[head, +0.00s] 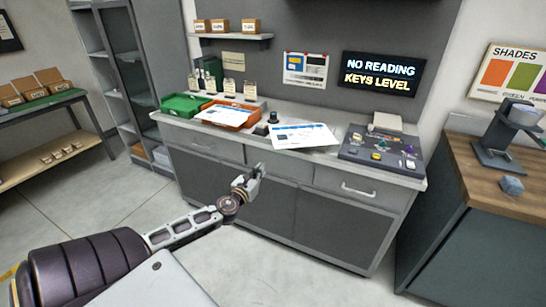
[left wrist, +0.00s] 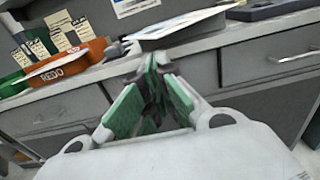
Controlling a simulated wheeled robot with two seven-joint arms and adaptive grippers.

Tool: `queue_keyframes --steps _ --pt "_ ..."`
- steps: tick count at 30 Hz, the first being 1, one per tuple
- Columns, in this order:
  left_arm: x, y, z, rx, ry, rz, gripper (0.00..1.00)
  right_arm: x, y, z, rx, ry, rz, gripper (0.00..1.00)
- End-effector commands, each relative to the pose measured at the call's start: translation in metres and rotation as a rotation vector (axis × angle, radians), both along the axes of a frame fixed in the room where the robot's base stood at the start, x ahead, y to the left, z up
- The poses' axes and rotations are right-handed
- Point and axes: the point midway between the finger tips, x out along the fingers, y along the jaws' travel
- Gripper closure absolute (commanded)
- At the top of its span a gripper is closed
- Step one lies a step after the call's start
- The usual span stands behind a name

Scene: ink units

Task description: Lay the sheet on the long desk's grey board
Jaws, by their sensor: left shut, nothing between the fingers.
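A white printed sheet (head: 303,135) lies near the middle of the long desk (head: 330,163), close to its front edge. In the left wrist view this sheet (left wrist: 180,24) lies flat with a dark grey edge under it, which looks like the grey board (left wrist: 178,39). A second printed sheet (head: 228,114) lies over the orange tray (head: 250,120). My left gripper (head: 259,169) is shut and empty, in front of the desk and below its top, apart from both sheets. Its fingers (left wrist: 156,66) meet in the left wrist view. My right gripper is out of view.
A green tray (head: 184,104) stands left of the orange one. A small black knob (head: 273,118) stands behind the middle sheet. A dark panel with coloured pieces (head: 365,153) fills the desk's right end. A wooden-topped counter (head: 475,165) stands at right. Floor in front is clear.

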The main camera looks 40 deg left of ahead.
Motion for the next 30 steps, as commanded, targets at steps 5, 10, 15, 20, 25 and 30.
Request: queue_keyframes --steps 5,10,15,20,25,30 --pt "0.011 0.003 0.001 0.001 -0.001 0.0 1.0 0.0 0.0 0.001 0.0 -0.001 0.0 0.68" --pt "0.021 0.005 0.0 0.001 -0.001 0.0 1.0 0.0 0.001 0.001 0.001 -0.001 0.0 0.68" --pt "0.031 0.008 0.001 0.001 -0.001 0.001 1.0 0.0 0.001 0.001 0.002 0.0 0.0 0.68" --pt "0.04 0.01 0.001 0.0 -0.001 0.001 1.0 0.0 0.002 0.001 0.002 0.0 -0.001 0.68" --pt "0.05 0.012 0.0 0.0 0.0 0.0 1.0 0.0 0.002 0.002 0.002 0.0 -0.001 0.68" --pt "0.059 0.015 0.0 0.0 -0.001 0.001 1.0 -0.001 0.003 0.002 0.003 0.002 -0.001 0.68"
